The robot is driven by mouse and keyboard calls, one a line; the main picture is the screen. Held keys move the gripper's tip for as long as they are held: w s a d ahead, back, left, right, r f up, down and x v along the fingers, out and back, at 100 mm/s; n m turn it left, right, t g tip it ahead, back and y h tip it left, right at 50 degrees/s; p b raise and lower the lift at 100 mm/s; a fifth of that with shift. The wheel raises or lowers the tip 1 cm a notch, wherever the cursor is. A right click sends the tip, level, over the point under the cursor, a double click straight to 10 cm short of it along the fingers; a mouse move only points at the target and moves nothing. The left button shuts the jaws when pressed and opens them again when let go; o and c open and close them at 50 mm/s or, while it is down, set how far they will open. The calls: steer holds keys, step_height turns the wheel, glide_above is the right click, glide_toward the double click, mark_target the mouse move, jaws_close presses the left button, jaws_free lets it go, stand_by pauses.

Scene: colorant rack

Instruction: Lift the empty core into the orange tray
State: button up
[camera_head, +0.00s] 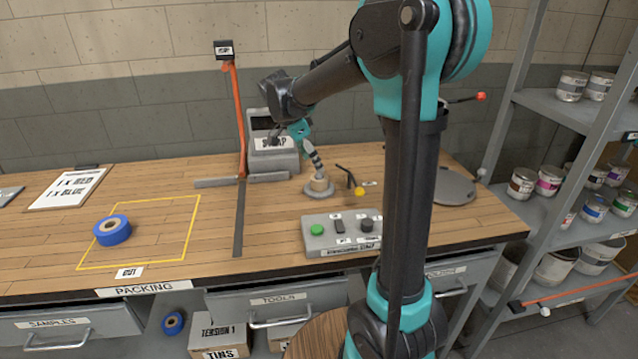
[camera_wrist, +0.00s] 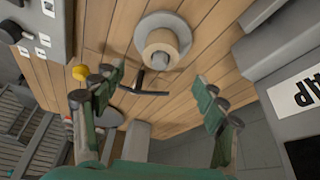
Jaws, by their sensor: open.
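The empty core (camera_head: 319,184) is a short tan cardboard tube standing on a round grey base on the wooden bench. In the wrist view the core (camera_wrist: 161,44) sits around a pale central pin. My gripper (camera_head: 316,162) is just above the core in the head view. In the wrist view my gripper (camera_wrist: 160,84) is open, its fingers apart with nothing between them, and the core lies beyond the fingertips. I cannot make out an orange tray in either view.
A grey bin labelled SCRAP (camera_head: 273,158) stands behind the core. A black handle with a yellow knob (camera_head: 360,190) is close at its right. A button box (camera_head: 341,235) is in front. An orange upright (camera_head: 238,120) and a blue roll (camera_head: 112,231) are to the left.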

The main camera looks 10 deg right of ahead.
mark_target(320, 177)
steer(key=shift+x, duration=3.9)
steer(key=shift+a, duration=0.1)
steer(key=shift+c, duration=0.4)
steer(key=c, duration=1)
